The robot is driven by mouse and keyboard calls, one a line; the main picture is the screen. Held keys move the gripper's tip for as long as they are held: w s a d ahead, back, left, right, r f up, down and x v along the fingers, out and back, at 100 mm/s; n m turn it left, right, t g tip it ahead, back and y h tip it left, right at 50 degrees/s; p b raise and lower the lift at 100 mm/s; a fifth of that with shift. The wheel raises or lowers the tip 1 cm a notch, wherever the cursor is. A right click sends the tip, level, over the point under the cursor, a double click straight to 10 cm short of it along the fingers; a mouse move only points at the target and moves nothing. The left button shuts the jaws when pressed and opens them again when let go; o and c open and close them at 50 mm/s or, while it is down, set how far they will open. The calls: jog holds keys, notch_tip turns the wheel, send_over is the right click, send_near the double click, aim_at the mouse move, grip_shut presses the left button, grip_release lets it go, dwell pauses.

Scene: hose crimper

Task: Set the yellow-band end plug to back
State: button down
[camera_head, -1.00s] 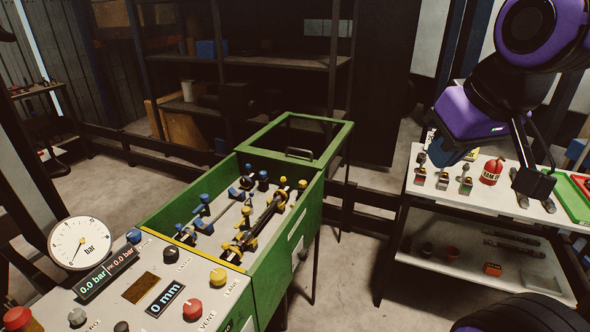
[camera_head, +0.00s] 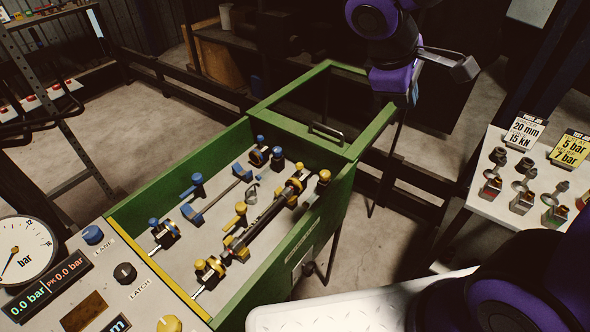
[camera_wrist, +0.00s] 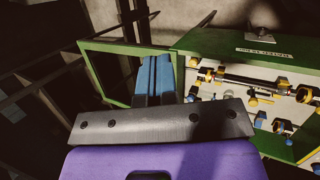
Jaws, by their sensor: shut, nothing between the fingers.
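In the head view, the green-walled test box (camera_head: 310,245) has a blue lane on the left and a yellow lane on the right. A dark hose (camera_head: 268,221) lies along the yellow lane between yellow-topped posts and clamps. A yellow-banded fitting on a metal rod (camera_head: 207,272) sits at the near end of the yellow lane; I take it as the yellow-band end plug, but cannot be sure. My gripper (camera_head: 413,96) hangs beyond the box's far right corner, apart from it. In the wrist view its blue fingers (camera_wrist: 154,75) are together and empty.
The green open lid frame (camera_head: 290,93) with a handle stands at the box's far end. The control panel with a gauge (camera_head: 25,250) is at the near left. A white bench (camera_head: 490,215) with fittings and cards stands at right. Floor shows between box and bench.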

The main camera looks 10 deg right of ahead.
jog(key=w+a+f+n+t+h, duration=0.1)
jog(key=w+a+f+n+h, duration=0.1)
jog(key=w+a+f+n, duration=0.25)
jog(key=n+t, duration=0.8)
jog(key=n, duration=0.7)
send_near(301, 165)
jog(key=x, duration=0.4)
jog(key=f+x, duration=0.1)
jog(key=x, duration=0.2)
jog(key=shift+a, duration=0.3)
jog(key=shift+w+d, duration=1.1)
jog(key=shift+w+d+r, duration=0.15)
jog(key=shift+w+d, duration=0.1)
